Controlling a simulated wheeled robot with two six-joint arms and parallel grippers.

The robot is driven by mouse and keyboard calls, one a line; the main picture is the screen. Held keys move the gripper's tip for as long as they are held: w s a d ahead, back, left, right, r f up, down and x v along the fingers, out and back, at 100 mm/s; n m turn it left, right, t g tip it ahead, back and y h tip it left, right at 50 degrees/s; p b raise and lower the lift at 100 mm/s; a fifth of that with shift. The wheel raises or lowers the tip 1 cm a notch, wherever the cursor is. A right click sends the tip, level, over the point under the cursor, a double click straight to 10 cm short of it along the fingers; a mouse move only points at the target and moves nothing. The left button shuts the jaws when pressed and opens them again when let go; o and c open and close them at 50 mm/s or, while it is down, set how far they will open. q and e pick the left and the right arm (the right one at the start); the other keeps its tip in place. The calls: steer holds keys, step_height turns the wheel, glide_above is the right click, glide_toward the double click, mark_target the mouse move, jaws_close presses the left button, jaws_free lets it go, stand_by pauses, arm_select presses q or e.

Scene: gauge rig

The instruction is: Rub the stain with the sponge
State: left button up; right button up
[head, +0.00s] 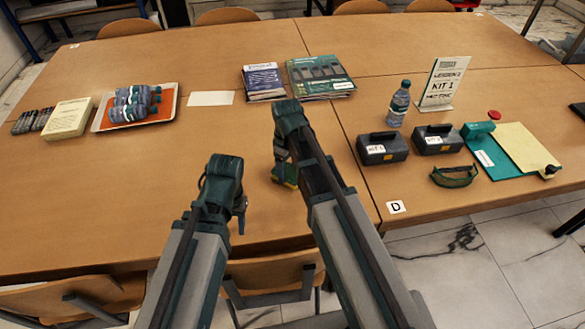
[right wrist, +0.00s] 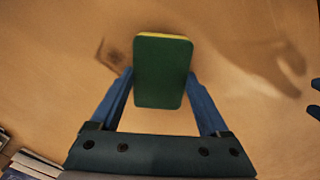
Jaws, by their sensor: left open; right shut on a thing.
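The sponge (right wrist: 162,72) is green with a yellow layer at its far edge. My right gripper (right wrist: 160,90) is shut on it, one blue finger on each side. In the head view the sponge (head: 285,176) shows below my right gripper (head: 283,158), low over the table; I cannot tell whether it touches. A faint brownish mark, likely the stain (right wrist: 114,54), lies on the wood just left of the sponge in the right wrist view. In the head view I cannot make the stain out. My left gripper (head: 240,212) is open and empty, left of the sponge.
Books (head: 262,80) and magazines (head: 320,75) lie beyond my right gripper. The wood around the sponge is clear.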

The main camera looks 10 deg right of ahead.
steer(key=shift+w+a, duration=0.15)
steer(key=shift+a, duration=2.8)
steer(key=shift+w, duration=0.1)
steer(key=shift+w+d+f, duration=0.1)
steer(key=shift+w+d, duration=0.1)
steer(key=shift+w, duration=1.1)
steer(key=shift+d, duration=0.2)
steer(key=shift+d, duration=1.75)
steer(key=shift+s, duration=0.1)
steer(key=shift+d, duration=1.75)
